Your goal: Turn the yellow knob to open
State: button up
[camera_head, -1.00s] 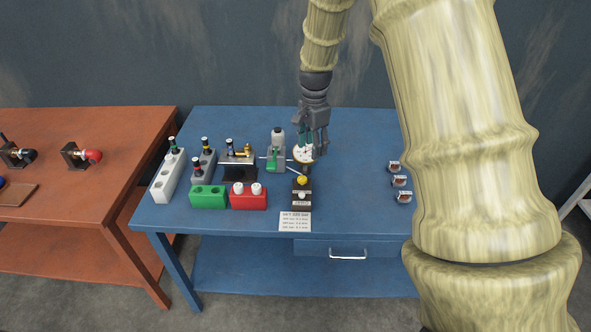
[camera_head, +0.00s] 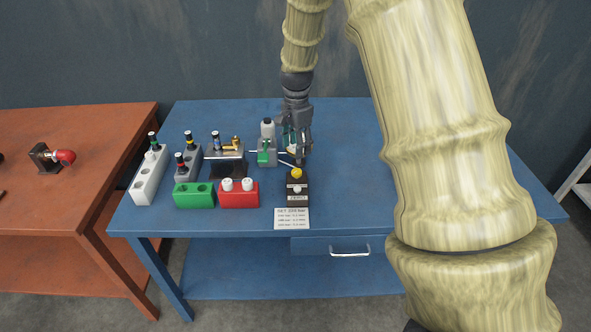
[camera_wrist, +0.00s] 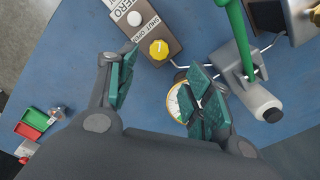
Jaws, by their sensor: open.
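The yellow knob (camera_head: 297,173) sits on top of a dark block (camera_head: 292,199) near the middle of the blue table. In the wrist view the yellow knob (camera_wrist: 159,49) shows a light pointer mark, on a brown block (camera_wrist: 150,28) with a white button (camera_wrist: 133,18) and labels including "ZERO" and "SHUT OPEN". My gripper (camera_head: 300,157) is above and just behind the knob. In the wrist view my gripper (camera_wrist: 163,85) has its green-padded fingers spread and empty, with the knob ahead, seen beyond the gap. A round dial gauge (camera_wrist: 174,103) is partly hidden behind the right finger.
A grey valve body with a green lever (camera_head: 266,153) stands left of my gripper, joined by thin pipes. A green block (camera_head: 193,195) and a red block (camera_head: 239,194) with white caps stand left of the knob block. A paper card (camera_head: 292,218) lies in front.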

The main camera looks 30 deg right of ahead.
aim_at(297, 171)
notch_tip(297, 171, down, 10)
jog(key=shift+s+r+p, duration=0.1)
jog(key=shift+p, duration=0.95)
jog(key=c, duration=1.1)
